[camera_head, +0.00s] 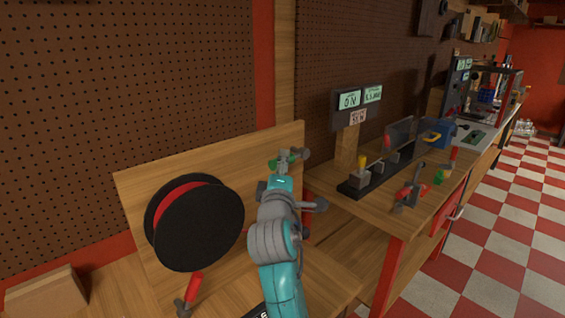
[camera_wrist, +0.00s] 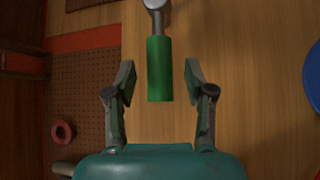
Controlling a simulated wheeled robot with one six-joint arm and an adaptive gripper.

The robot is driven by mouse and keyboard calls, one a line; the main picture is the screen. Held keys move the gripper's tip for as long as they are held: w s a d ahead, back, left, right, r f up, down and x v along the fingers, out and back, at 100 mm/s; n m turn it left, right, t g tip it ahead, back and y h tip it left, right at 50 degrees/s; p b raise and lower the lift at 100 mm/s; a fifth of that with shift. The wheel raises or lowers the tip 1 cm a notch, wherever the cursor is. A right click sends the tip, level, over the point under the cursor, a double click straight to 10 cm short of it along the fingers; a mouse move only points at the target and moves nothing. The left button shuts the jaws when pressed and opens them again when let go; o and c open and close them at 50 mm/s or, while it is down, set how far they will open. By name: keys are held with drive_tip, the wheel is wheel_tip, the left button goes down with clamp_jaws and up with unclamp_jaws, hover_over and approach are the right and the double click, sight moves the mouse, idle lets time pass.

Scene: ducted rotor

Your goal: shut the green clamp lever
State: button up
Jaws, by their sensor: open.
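The green clamp lever (camera_wrist: 159,70) shows in the wrist view as a green cylindrical handle on a grey metal end, pointing down toward my gripper. My gripper (camera_wrist: 159,75) is open, with one finger on each side of the green handle and a visible gap on both sides. In the head view, a small green part of the lever (camera_head: 292,155) shows just beyond my arm, near the top edge of the upright wooden board. My gripper (camera_head: 284,160) and arm hide most of the clamp there.
A workbench (camera_head: 340,190) with red-handled clamps, a black switch strip and small displays stands to the right.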

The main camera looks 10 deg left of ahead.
drive_tip(key=shift+w+a+r, duration=0.1)
drive_tip(key=shift+w, duration=0.5)
drive_tip(key=shift+w+a+r, duration=0.1)
drive_tip(key=shift+w, duration=0.45)
clamp_jaws()
